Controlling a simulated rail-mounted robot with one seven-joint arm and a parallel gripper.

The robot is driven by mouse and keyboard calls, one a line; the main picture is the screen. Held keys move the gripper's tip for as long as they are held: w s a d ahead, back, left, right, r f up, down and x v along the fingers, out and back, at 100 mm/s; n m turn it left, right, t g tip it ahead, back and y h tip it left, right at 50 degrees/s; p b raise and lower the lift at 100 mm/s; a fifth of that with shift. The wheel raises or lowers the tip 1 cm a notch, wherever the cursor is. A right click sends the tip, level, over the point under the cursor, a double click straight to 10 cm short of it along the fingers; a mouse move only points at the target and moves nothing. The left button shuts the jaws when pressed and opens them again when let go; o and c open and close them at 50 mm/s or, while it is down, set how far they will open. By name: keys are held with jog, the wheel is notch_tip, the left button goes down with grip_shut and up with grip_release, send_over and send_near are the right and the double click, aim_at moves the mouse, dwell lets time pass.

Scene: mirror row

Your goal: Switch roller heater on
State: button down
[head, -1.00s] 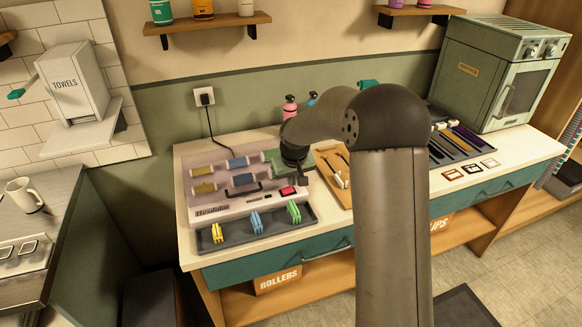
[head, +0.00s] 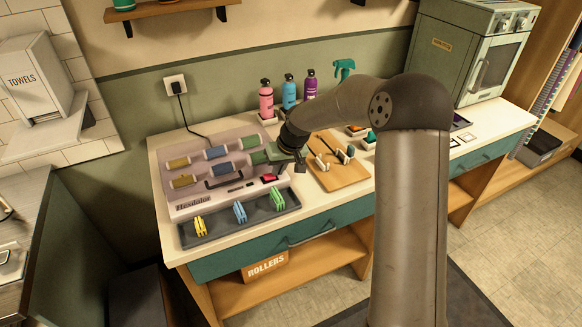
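My gripper (head: 298,166) is at the heater's right end, just above and right of the red switch. Its fingers are small and partly hidden by my wrist, so I cannot tell whether they are open or touching anything.
A dark tray (head: 223,228) with yellow, blue and green clips lies in front of the heater. A wooden board (head: 345,178) with tools is to the right. Pink, blue and purple bottles (head: 289,92) stand behind. A grey-green cabinet (head: 455,62) stands at the far right.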

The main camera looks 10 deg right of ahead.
aim_at(279, 178)
jog(key=shift+s+f, duration=0.25)
jog(key=shift+f, duration=0.25)
jog(key=shift+a, duration=0.15)
jog(key=shift+s+a+r, duration=0.15)
jog(key=shift+s+a, duration=0.05)
jog(key=shift+a, duration=0.45)
jog(key=shift+a+r, duration=0.1)
jog(key=shift+r, duration=0.25)
jog(key=r+p, duration=0.1)
jog(key=d+r+p, duration=0.1)
jog(key=r, duration=0.1)
jog(key=w+r, duration=0.1)
jog(key=shift+d+r+p, duration=0.4)
jog(key=d+b+v, duration=0.1)
jog(key=b+v, duration=0.1)
jog(key=v, duration=0.7)
jog(key=s+d+f+m+h, duration=0.1)
jog(key=s+d, duration=0.1)
jog(key=s, duration=0.9)
jog(key=s+d+f+g+h, duration=0.1)
jog(key=s+d, duration=0.1)
jog(key=s, duration=1)
jog(key=s+d+f+m+g+h, duration=0.1)
jog(key=s+d+f, duration=0.1)
jog(key=s, duration=1)
jog(key=shift+m, duration=0.3)
